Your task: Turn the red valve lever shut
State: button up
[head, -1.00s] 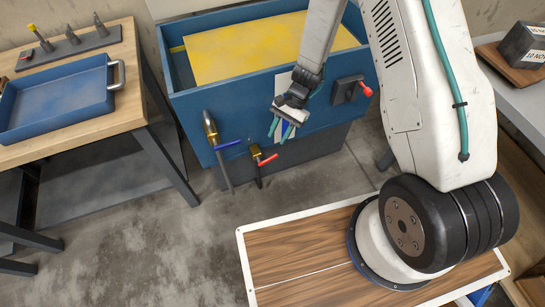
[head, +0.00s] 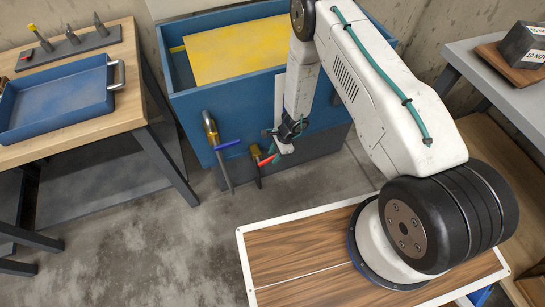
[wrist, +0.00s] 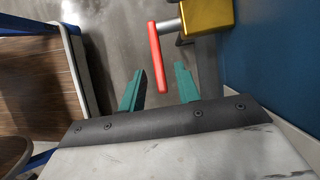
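The red valve lever (head: 267,160) sits on a brass valve (head: 255,151) low on the front of the blue tank. In the wrist view the red lever (wrist: 156,55) sticks out from the brass body (wrist: 208,14), and its free end shows between my two teal fingers. My gripper (wrist: 159,76) is open, with gaps to the lever on both sides; how deep the lever sits between the fingers is unclear. In the head view my gripper (head: 276,146) is just right of the red lever, pointing down and left, and its fingers partly overlap each other.
A second brass valve with a blue lever (head: 228,144) is just left of the red one. The blue tank (head: 225,105) holds a yellow sheet. A wooden workbench (head: 130,50) with a blue tray (head: 55,100) stands at left. The concrete floor in front is clear.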

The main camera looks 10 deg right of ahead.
jog(key=shift+x, duration=1.05)
grip_shut()
jog(key=shift+d+f+y, duration=0.3)
jog(key=shift+f+y, duration=0.25)
jog(key=shift+y, duration=0.35)
jog(key=shift+f+g+y, duration=0.15)
jog(key=shift+f+y, duration=0.15)
jog(key=shift+y, duration=0.4)
jog(key=shift+f+g+y, duration=0.15)
jog(key=shift+f+y, duration=0.15)
jog(key=shift+y, duration=0.4)
grip_release()
